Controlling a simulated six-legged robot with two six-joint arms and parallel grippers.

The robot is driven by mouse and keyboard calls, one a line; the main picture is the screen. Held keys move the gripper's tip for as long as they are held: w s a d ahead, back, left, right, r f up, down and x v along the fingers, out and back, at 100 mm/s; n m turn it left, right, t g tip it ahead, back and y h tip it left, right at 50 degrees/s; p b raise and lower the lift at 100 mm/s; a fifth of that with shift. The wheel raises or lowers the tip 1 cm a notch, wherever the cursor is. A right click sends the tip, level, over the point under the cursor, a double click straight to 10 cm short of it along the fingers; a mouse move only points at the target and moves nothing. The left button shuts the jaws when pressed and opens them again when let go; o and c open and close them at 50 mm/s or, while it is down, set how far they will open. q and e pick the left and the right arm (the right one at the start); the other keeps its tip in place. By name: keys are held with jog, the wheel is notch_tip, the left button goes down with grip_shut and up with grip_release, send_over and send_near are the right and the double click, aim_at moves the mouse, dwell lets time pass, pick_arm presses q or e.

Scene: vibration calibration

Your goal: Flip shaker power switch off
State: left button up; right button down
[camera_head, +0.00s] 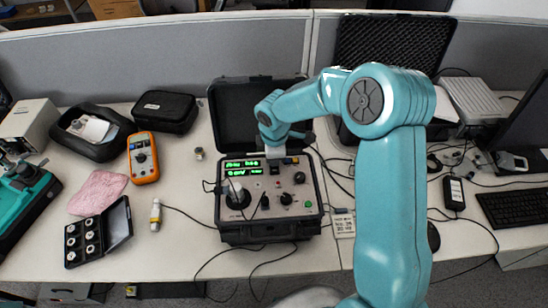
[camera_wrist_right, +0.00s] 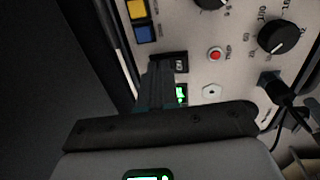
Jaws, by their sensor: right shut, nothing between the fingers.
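The shaker controller is an open black case with a light grey panel (camera_head: 295,208) of knobs, cables and green displays (camera_head: 243,168). A small green-lit part (camera_wrist_right: 181,95), which looks like the power switch, shows in the right wrist view, partly hidden by my fingers. A dark rectangle with white lettering (camera_wrist_right: 180,62) is beside it. My right gripper (camera_head: 274,150) is over the panel's back edge. In the wrist view its fingers (camera_wrist_right: 156,85) are shut, empty and close beside the green part. I cannot tell whether they touch it. My left gripper is not in view.
A red button (camera_wrist_right: 215,54) and a black knob (camera_wrist_right: 278,37) are near my fingers. The raised case lid (camera_head: 232,112) stands behind the panel. An orange multimeter (camera_head: 143,158) and a sensor box (camera_head: 120,225) lie left. Cables cross the table in front.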

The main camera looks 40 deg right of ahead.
jog(key=shift+s, duration=0.15)
jog(key=shift+f, duration=0.1)
jog(key=shift+s+a+f, duration=0.1)
jog(key=shift+s+a, duration=0.05)
jog(key=shift+s, duration=0.15)
jog(key=shift+s+a+r, duration=0.2)
jog(key=shift+s+a, duration=0.05)
jog(key=shift+s, duration=0.15)
jog(key=shift+w, duration=0.15)
